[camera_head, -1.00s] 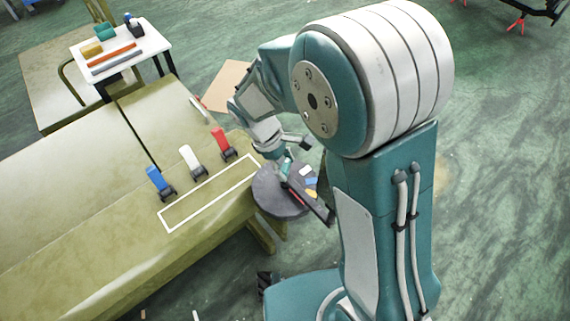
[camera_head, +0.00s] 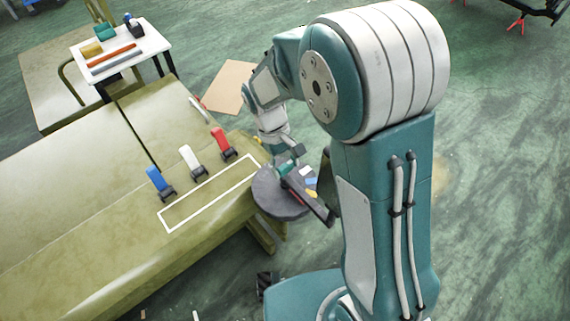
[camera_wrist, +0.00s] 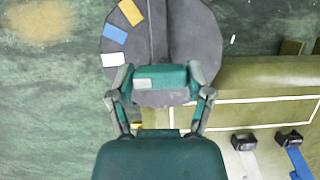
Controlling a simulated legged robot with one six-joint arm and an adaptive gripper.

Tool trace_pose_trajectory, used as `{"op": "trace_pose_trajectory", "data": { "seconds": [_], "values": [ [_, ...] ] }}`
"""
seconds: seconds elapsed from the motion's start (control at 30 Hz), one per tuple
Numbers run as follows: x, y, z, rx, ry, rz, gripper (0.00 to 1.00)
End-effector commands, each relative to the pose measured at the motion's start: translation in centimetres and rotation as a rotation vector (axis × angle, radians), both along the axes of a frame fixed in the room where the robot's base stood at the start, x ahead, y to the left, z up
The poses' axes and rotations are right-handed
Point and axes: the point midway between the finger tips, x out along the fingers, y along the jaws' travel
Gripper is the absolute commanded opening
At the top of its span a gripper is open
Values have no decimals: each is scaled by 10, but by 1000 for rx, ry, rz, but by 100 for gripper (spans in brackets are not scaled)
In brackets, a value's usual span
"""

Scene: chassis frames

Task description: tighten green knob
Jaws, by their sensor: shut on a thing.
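The green knob (camera_wrist: 150,76) is a block on the face of a dark grey round disc (camera_wrist: 185,35). In the wrist view my gripper (camera_wrist: 160,79) has a fingertip at each end of the knob and is shut on it. In the head view the knob (camera_head: 287,169) shows small at the disc (camera_head: 272,199), with my gripper (camera_head: 287,160) over it. Yellow (camera_wrist: 131,12), blue (camera_wrist: 115,35) and white (camera_wrist: 113,59) marks lie along the disc's edge. My gripper hides part of the disc.
The disc is beside the olive bench (camera_head: 90,235). Blue (camera_head: 156,179), white (camera_head: 188,158) and red (camera_head: 221,141) levers stand on the bench near a white outlined rectangle (camera_head: 205,198). A dark bar with red (camera_head: 310,203) crosses the disc's front. A small white table (camera_head: 120,52) is behind.

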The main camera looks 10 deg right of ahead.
Motion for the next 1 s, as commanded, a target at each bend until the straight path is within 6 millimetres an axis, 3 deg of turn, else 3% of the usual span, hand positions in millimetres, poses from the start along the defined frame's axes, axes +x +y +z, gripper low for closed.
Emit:
{"op": "trace_pose_trajectory", "data": {
  "seconds": [0.37,0.4,0.47,1.0],
  "values": [
    [1,1,0,1,-3,-6,18],
    [1,1,0,1,-3,-6,75],
    [1,1,0,2,-3,-5,100],
    [3,2,7,1,-3,-4,100]
  ]
}}
